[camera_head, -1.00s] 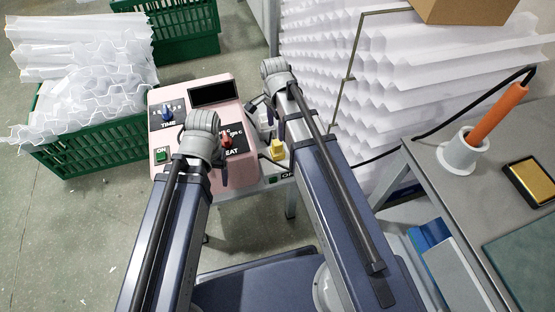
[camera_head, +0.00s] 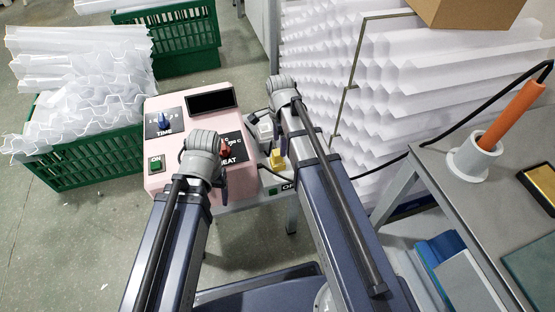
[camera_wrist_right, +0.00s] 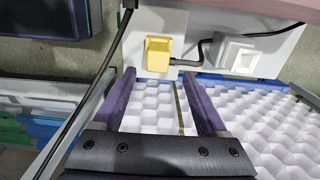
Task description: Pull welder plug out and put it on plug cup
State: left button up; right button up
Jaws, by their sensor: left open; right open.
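The yellow plug (camera_head: 277,159) sits on the low panel beside the pink control box (camera_head: 158,181). In the right wrist view the yellow plug (camera_wrist_right: 157,54) is against a white panel, and a black cable leaves its right side. A white square cup (camera_wrist_right: 238,57) is to its right and looks empty; it also shows in the head view (camera_head: 265,128). My right gripper (camera_wrist_right: 158,78) is open and empty, its two purple fingers apart just short of the plug. My left gripper (camera_head: 204,172) is over the pink box's front right, partly hidden by its own wrist, open.
White corrugated sheets (camera_head: 470,65) are stacked behind, and green crates (camera_head: 95,165) of sheets stand at left. A grey table (camera_head: 440,165) at right holds an orange-handled tool (camera_head: 512,114) in a white holder (camera_head: 475,158). A black cable (camera_wrist_right: 85,95) hangs left of my right gripper.

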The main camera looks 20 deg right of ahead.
aim_at(278, 152)
jog(key=f+b, duration=0.5)
jog(key=shift+s+a+f, duration=0.1)
jog(key=shift+s+a, duration=0.1)
jog(key=shift+a, duration=0.2)
grip_shut()
dwell(0.4)
